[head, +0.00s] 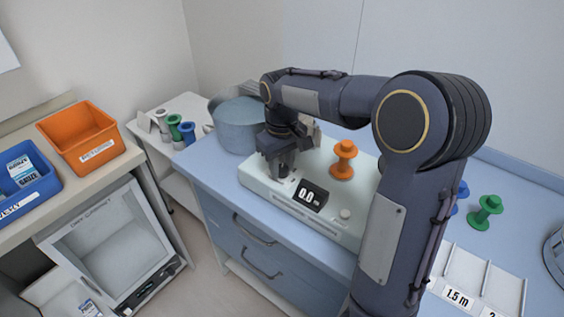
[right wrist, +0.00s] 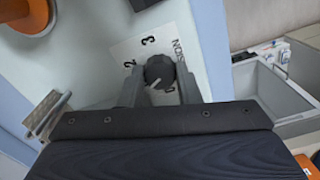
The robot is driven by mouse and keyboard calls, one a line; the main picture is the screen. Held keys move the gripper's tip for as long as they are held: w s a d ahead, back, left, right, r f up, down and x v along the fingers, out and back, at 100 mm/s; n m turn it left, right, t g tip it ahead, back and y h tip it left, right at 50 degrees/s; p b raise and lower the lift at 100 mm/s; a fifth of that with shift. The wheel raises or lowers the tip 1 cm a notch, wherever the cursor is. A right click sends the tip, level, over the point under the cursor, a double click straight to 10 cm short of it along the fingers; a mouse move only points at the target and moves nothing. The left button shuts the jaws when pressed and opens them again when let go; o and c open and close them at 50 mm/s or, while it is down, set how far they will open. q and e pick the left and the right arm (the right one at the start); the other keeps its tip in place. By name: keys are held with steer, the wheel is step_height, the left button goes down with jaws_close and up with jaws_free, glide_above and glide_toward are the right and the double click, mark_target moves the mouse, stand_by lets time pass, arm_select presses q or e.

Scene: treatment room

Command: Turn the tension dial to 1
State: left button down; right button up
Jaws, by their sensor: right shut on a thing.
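The tension dial (right wrist: 160,72) is a dark round knob on a pale label plate in the right wrist view. Its white pointer line slants to the lower left. The figures 2 and 3 show beside it; no 1 can be made out, and a finger covers part of the plate. My right gripper (head: 283,170) is at the left end of the white machine (head: 318,222). In the right wrist view its fingers (right wrist: 160,88) lie on both sides of the dial, shut on it. My left gripper is out of view.
The machine carries a display (head: 311,195) reading 0.0 and an orange spool (head: 343,160). A grey-blue pot (head: 238,124) stands behind the gripper. A green spool (head: 485,212) and a tray marked 1.5 m (head: 475,275) are at right. Bins stand far left.

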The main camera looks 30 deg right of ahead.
mark_target(282, 168)
stand_by(0.5)
steer(key=o, duration=1)
step_height(282, 168, up, 8)
steer(key=shift+f+p, duration=0.1)
steer(key=shift+p, duration=0.2)
